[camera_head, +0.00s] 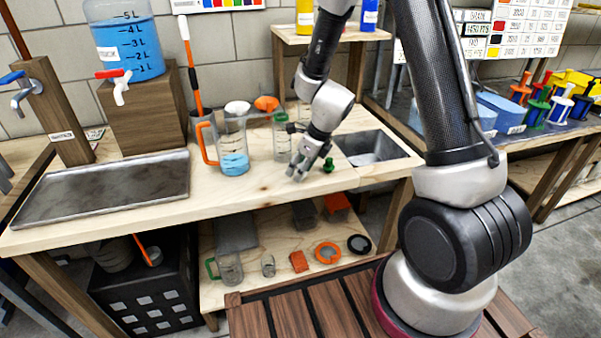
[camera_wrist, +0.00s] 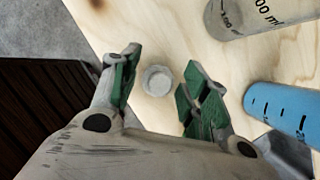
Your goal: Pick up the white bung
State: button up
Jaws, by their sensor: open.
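The white bung (camera_wrist: 158,80) is a small round pale piece on the light wooden bench top in the wrist view. It lies between the green-padded fingers of my gripper (camera_wrist: 162,62), with a visible gap to each finger. My gripper is open and empty. How high the fingers are above the bench is hard to tell. In the head view my gripper (camera_head: 303,168) points down over the bench near its front edge. I cannot make out the bung there; the fingers may hide it.
A jug (camera_head: 233,158) with blue liquid and an orange handle stands left of my gripper. A clear bottle (camera_head: 281,137) with a green cap is close behind. A sink (camera_head: 372,150) lies to the right.

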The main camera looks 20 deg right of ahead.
jog(key=c, duration=0.6)
jog(key=shift+o, duration=0.2)
